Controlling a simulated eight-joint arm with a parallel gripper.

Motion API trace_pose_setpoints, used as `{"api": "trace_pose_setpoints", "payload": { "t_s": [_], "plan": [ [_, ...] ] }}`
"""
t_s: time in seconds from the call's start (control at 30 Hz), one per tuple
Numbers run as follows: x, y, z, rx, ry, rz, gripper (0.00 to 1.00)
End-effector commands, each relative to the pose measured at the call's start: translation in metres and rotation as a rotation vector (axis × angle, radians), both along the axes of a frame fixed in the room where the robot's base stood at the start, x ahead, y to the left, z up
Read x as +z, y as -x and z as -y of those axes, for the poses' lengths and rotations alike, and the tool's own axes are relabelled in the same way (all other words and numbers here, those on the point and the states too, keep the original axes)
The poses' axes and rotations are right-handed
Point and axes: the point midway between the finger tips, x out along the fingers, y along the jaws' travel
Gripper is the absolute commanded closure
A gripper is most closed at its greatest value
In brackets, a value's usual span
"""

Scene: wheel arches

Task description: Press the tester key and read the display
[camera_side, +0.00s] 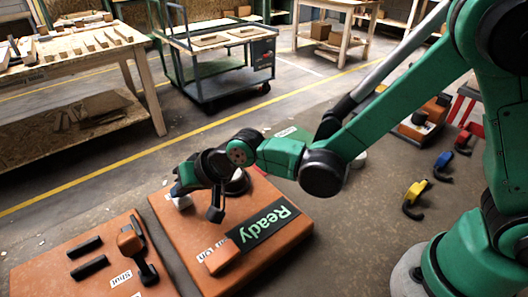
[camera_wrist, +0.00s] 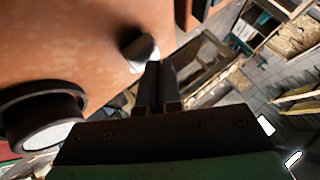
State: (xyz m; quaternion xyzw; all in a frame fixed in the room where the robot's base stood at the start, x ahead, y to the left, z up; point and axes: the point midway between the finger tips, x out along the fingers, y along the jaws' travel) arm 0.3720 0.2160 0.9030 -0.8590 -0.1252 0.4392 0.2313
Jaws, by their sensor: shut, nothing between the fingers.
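The tester is an orange box (camera_side: 170,225) with a black display (camera_side: 263,229) that reads "Ready" in green letters. A small light-topped key or knob (camera_side: 181,203) stands on its left part. It also shows, dark with a pale end, in the wrist view (camera_wrist: 140,48). A black ring with a white middle (camera_wrist: 42,125) is on the same surface; it is partly hidden by my arm in the side view. My gripper (camera_wrist: 155,70) is shut and empty, its tips close to the knob; I cannot tell whether they touch.
An orange block switch (camera_side: 221,257) beside an "On" label is at the box's front. A second orange panel (camera_side: 60,262) with black bars and a lever (camera_side: 136,250) labelled "Shut" lies left. Yellow (camera_side: 415,196) and blue (camera_side: 443,162) clamp-like things lie right. Carts and benches stand behind.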

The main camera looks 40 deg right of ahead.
Motion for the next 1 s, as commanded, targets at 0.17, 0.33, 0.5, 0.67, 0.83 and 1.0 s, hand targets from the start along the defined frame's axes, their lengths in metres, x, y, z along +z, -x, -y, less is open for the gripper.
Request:
{"api": "trace_pose_setpoints", "payload": {
  "t_s": [0.17,0.33,0.5,0.67,0.83,1.0],
  "plan": [
    [-0.002,0.0,0.0,0.0,0.0,0.0,1.0],
    [-0.004,0.0,0.0,0.0,0.0,0.0,1.0],
    [-0.004,0.0,0.0,0.0,0.0,0.0,1.0],
    [-0.003,0.0,0.0,0.0,0.0,0.0,1.0],
    [0.003,0.0,0.0,0.0,0.0,0.0,1.0],
    [0.012,0.0,0.0,0.0,0.0,0.0,1.0]
  ]
}}
